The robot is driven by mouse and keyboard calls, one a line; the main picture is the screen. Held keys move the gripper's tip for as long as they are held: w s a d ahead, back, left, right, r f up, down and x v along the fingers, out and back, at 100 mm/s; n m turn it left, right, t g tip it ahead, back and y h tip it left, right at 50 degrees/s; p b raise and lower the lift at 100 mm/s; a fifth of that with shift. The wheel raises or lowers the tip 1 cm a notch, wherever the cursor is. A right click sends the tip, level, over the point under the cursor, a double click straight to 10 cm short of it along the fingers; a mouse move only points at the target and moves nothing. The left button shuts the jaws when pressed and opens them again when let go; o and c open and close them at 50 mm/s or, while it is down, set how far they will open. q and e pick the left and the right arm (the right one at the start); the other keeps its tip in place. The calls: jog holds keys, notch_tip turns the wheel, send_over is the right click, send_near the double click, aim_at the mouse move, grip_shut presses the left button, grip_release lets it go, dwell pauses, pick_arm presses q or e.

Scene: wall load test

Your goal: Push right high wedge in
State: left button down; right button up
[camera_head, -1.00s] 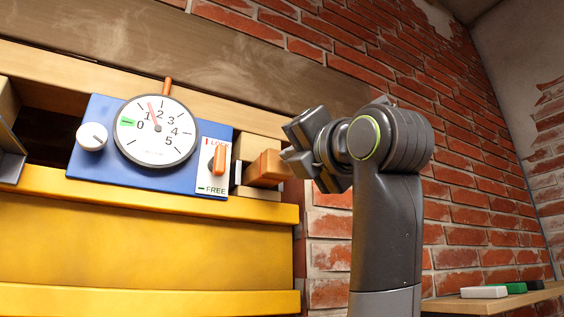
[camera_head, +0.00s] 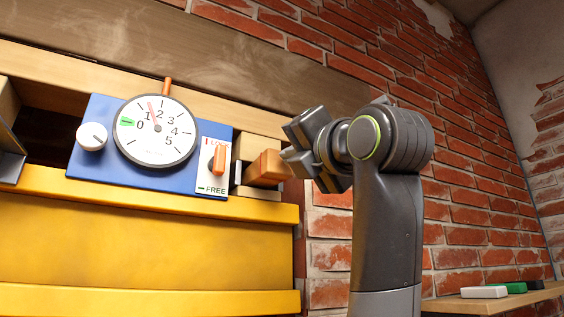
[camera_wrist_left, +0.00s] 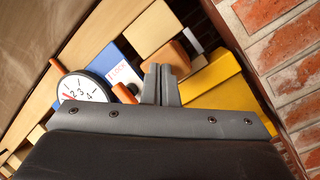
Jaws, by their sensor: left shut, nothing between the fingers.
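The right high wedge (camera_head: 266,168) is an orange-brown wooden block between pale wood pieces, just right of the blue gauge panel. Its outer end sticks out toward the brick wall. My left gripper (camera_head: 287,158) is shut and empty, with its tips at the wedge's outer end. In the left wrist view the closed fingers (camera_wrist_left: 161,84) overlap the lower part of the wedge (camera_wrist_left: 170,57). I cannot tell whether they touch it. My right gripper is in neither view.
The blue panel (camera_head: 84,165) carries a round gauge (camera_head: 157,150) with its needle between 1 and 2, a white knob (camera_head: 91,137) and an orange LOCK/FREE handle (camera_head: 218,160) standing upright. A yellow beam (camera_head: 150,240) runs below. A shelf (camera_head: 490,304) holds small blocks at lower right.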

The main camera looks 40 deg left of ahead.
pick_arm(q)
jog(key=shift+a, duration=0.1)
dwell(0.6)
jog(key=shift+w+a, duration=0.25)
jog(key=shift+a, duration=0.45)
jog(key=shift+w+a, duration=0.35)
jog(key=shift+a, duration=0.4)
send_near(281, 162)
jog(key=shift+r, duration=1.3)
